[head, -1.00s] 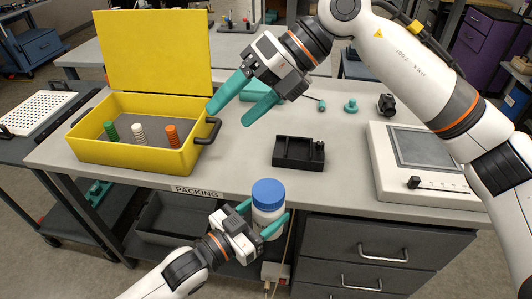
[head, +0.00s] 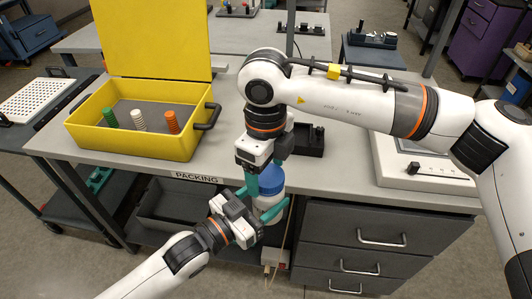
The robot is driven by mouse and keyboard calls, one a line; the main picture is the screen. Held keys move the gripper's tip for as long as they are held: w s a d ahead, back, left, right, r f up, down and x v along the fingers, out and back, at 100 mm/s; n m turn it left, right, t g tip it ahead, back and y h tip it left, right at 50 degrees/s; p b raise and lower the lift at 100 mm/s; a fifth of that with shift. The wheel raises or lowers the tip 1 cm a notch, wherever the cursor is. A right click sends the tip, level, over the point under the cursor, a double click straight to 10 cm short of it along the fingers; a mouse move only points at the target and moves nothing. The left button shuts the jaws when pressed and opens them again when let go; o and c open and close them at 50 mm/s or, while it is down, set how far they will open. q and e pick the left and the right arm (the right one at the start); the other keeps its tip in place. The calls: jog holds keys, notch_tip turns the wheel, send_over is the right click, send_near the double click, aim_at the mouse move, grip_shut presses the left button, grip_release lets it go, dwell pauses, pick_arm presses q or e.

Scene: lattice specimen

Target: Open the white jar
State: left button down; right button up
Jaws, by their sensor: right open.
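The white jar (head: 268,203) has a blue lid (head: 270,181) and is upright in front of the bench's front edge. My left gripper (head: 262,208) comes from below left and is shut on the jar's body, with a teal finger on each side. My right gripper (head: 266,178) points down from above at the lid. Its teal fingers are open and straddle the lid, one at its left and one behind it to the right. Whether they touch the lid cannot be told. The lid sits on the jar.
An open yellow case (head: 150,143) with green, white and orange ribbed pieces stands at the bench's left. A black tray (head: 308,140) is partly hidden behind my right arm. A white device (head: 425,172) stands at the right. Grey drawers (head: 365,240) are below.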

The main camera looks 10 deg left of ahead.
jog(key=shift+f, duration=0.35)
jog(key=c, duration=1)
jog(key=n, duration=0.2)
jog(key=shift+s+n, duration=0.2)
jog(key=shift+n, duration=0.2)
pick_arm(q)
jog(key=shift+w, duration=0.1)
pick_arm(e)
jog(key=shift+r, duration=0.15)
pick_arm(q)
jog(key=shift+a+f, duration=0.1)
jog(key=shift+f, duration=0.05)
pick_arm(e)
jog(key=shift+r, duration=0.75)
jog(key=shift+w+r, duration=0.1)
jog(key=shift+r, duration=0.2)
